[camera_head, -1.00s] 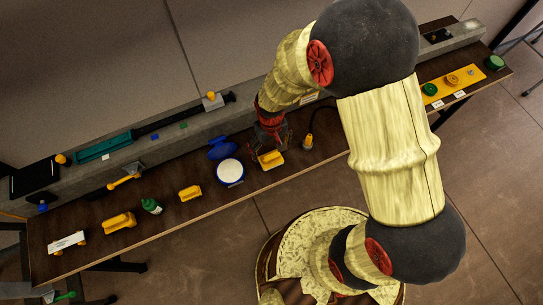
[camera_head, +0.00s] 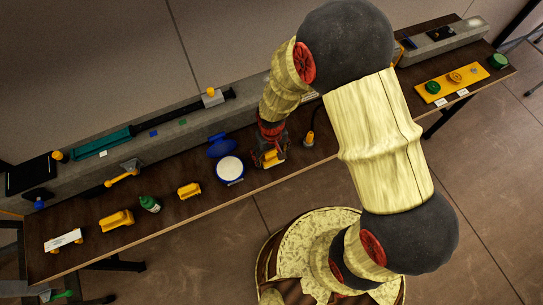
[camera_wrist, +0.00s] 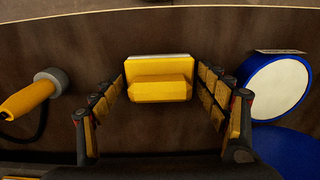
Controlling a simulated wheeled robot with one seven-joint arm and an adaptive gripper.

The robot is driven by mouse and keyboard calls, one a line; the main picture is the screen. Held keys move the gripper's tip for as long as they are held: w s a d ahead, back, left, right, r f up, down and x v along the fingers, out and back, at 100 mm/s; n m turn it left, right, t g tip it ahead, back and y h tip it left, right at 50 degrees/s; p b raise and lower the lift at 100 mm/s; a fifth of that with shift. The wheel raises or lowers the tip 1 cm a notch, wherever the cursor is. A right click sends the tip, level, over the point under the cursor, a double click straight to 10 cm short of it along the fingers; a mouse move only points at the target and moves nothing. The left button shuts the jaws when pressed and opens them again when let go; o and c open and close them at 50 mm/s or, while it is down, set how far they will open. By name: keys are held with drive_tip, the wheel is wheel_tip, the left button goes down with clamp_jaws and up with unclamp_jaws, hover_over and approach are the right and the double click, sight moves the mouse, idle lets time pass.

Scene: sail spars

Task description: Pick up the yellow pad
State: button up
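The yellow pad (camera_wrist: 159,80) lies on the dark brown table, a yellow block with a raised grip and a thin pale layer along its far edge. My gripper (camera_wrist: 160,88) is open, its two padded fingers on either side of the pad. A gap of dark table shows at each side, wider at the right, so the fingers look apart from it. In the head view the pad (camera_head: 274,158) shows at the end of my gripper (camera_head: 268,160), partly covered by it.
A round blue tub with a white top (camera_head: 230,168) stands just left of my gripper. A yellow-handled tool with a cord (camera_head: 309,139) is at its right. Another yellow block (camera_head: 189,190) and a green bottle (camera_head: 149,203) lie further left. A grey ledge (camera_head: 190,137) runs behind.

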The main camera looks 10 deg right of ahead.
sight(271, 152)
drive_tip(key=c, duration=0.9)
drive_tip(key=shift+r, duration=0.5)
wheel_tip(271, 152, up, 2)
drive_tip(key=shift+w+r+p, duration=0.1)
drive_tip(key=shift+p, duration=0.35)
drive_tip(key=s+r+p, duration=0.1)
drive_tip(key=s+r, duration=0.2)
drive_tip(key=s, duration=0.1)
drive_tip(key=s+r+p, duration=0.1)
drive_tip(key=s+r, duration=0.2)
drive_tip(key=s, duration=0.2)
drive_tip(key=s+r+p, duration=0.1)
drive_tip(key=s+r, duration=0.2)
drive_tip(key=s, duration=0.2)
drive_tip(key=shift+s+d+r+p, duration=0.1)
drive_tip(key=shift+d+r+p, duration=0.25)
drive_tip(key=shift+d+r, duration=0.05)
